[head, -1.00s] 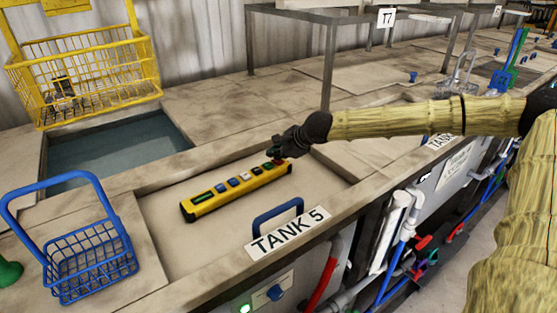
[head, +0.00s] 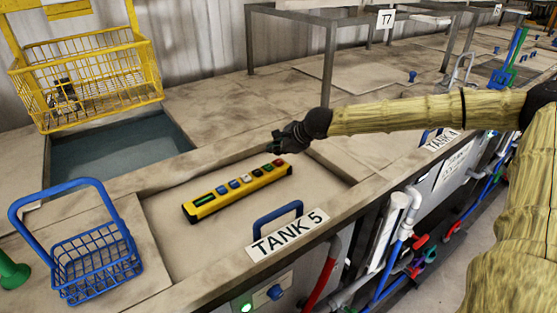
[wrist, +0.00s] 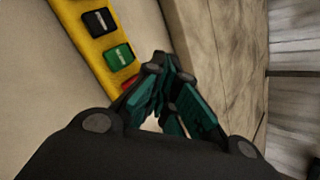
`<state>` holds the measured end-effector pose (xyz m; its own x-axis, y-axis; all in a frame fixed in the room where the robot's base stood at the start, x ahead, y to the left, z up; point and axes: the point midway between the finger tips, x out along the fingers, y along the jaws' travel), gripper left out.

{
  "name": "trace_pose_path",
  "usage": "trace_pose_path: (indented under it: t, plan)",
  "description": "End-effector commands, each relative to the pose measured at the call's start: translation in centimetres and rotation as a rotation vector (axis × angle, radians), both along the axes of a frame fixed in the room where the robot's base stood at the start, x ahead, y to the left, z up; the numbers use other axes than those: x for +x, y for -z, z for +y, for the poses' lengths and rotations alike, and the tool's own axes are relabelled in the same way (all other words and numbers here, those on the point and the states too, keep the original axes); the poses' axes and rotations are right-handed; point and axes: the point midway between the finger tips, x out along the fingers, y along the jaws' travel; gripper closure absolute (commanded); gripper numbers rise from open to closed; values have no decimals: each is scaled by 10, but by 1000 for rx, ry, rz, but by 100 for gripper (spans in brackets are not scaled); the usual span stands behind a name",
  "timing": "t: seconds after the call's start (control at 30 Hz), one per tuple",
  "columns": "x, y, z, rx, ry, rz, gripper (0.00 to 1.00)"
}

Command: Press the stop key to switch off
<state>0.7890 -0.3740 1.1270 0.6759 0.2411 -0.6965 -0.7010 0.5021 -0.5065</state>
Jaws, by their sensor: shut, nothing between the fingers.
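A yellow control bar (head: 238,190) with a row of coloured keys lies on the lid of Tank 5. A red key (head: 279,162), which looks like the stop key, sits at its far right end, beside a green key (head: 268,168). In the wrist view the red key (wrist: 129,83) is partly hidden behind a finger; the green key (wrist: 119,57) and a black key (wrist: 100,21) show clearly. My gripper (head: 277,140) is shut and empty, just above and beyond the red end of the bar, apart from it in the head view.
A blue handle (head: 278,216) stands on the lid near the TANK 5 sign (head: 287,236). A blue basket (head: 95,262) stands at left, and a yellow basket (head: 90,85) hangs over an open tank (head: 115,150). A metal frame (head: 328,75) stands behind my arm.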

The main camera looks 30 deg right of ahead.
Motion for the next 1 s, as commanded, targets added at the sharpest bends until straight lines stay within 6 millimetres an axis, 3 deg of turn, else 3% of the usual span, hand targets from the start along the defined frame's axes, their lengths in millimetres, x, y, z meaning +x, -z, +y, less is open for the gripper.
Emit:
trace_pose_path:
  t: [0.03, 0.47, 1.0]
  plan:
    - [0, -9, 0, -1, -1, 0, 100]
    - [0, -39, 0, -1, 0, 0, 100]
    - [0, -39, 0, -1, 1, 1, 100]
